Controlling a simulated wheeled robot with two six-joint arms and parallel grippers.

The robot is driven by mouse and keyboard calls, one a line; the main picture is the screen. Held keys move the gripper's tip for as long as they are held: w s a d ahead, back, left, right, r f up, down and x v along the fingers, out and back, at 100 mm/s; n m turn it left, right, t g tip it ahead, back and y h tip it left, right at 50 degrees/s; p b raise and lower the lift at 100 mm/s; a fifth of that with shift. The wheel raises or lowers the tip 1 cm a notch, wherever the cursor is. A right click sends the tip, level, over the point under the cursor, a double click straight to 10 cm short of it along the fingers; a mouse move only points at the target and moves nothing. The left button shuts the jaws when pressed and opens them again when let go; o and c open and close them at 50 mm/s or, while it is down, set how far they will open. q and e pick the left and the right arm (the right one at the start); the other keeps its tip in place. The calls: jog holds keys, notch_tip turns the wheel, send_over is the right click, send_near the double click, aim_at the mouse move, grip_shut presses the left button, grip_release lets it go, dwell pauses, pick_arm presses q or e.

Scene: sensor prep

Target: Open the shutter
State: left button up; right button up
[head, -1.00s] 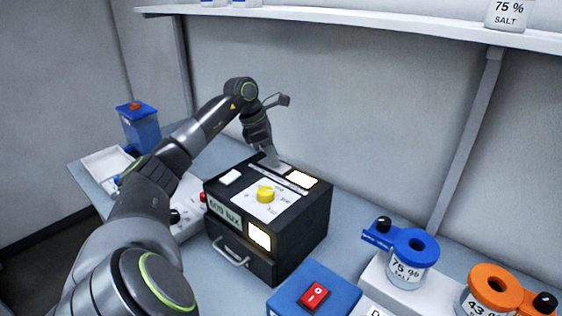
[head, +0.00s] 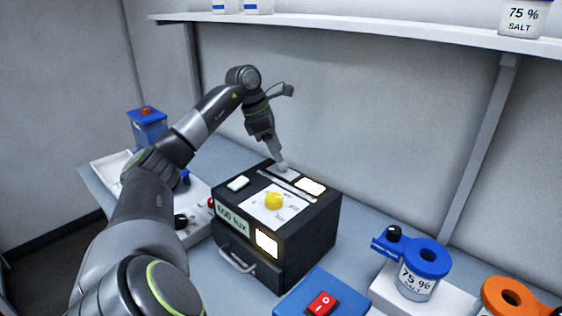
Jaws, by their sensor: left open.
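The black box (head: 310,237) stands on the bench, with a pale strip (head: 278,181) and a lit white window (head: 311,187) at the back of its top. I cannot tell for sure which part is the shutter. My left gripper (head: 281,163) points down at the back of the top, just left of the lit window. It is open, though its fingers look small and close together from here. I cannot tell whether it touches the pale part below it. My right gripper is out of view.
The box top also has a yellow knob (head: 273,201) and a white button (head: 238,184). A lux display (head: 233,218), second lit window (head: 267,242) and handle (head: 237,262) are in front. A red switch (head: 320,304) and blue-topped salt jar (head: 417,284) stand to the right.

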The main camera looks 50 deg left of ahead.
pick_arm(q)
jog(key=v, duration=1.3)
